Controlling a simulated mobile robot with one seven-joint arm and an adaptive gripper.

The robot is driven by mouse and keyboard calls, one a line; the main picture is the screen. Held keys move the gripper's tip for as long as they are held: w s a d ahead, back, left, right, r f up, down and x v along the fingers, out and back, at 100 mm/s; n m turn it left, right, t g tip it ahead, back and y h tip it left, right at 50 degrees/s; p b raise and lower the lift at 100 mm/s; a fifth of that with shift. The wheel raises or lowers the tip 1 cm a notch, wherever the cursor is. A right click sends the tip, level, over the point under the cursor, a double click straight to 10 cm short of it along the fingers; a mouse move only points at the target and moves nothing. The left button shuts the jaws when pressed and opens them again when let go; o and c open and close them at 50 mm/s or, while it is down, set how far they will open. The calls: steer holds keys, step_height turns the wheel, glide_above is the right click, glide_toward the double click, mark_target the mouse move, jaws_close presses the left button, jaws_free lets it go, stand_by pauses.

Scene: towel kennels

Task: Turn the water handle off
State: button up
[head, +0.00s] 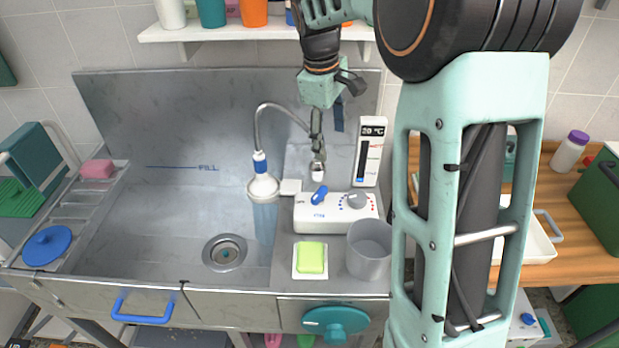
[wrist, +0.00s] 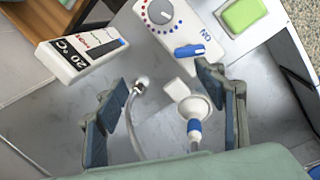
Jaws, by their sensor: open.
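The water handle (head: 319,194) is a small blue lever on top of a white control box (head: 335,214) beside the sink. In the wrist view the handle (wrist: 188,50) points at the word ON on the box (wrist: 158,18). A translucent blue column of water (head: 265,222) hangs below the white shower head (head: 263,187). My gripper (head: 327,122) is above and behind the box, apart from the handle. In the wrist view my gripper (wrist: 163,98) is open and empty, its blue-padded fingers wide apart. The handle lies beyond the fingertips, nearer the right finger.
A curved hose (head: 258,125) and a chrome pipe end (wrist: 142,83) are close to my fingers. A temperature display (head: 369,152) stands behind the box. A grey cup (head: 369,250) and a green sponge (head: 311,257) are in front. The sink basin (head: 150,235) is open at left.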

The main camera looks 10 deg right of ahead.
mark_target(320, 192)
steer(key=shift+g+y, duration=0.5)
steer(key=shift+y, duration=0.3)
steer(key=f, duration=0.4)
steer(key=s+a+f, duration=0.1)
steer(key=f, duration=0.4)
steer(key=s+a+f, duration=0.1)
steer(key=f, duration=0.4)
steer(key=shift+a+f, duration=0.1)
steer(key=shift+a, duration=0.1)
steer(key=c, duration=1.2)
steer(key=shift+o, duration=0.2)
steer(key=shift+m, duration=0.3)
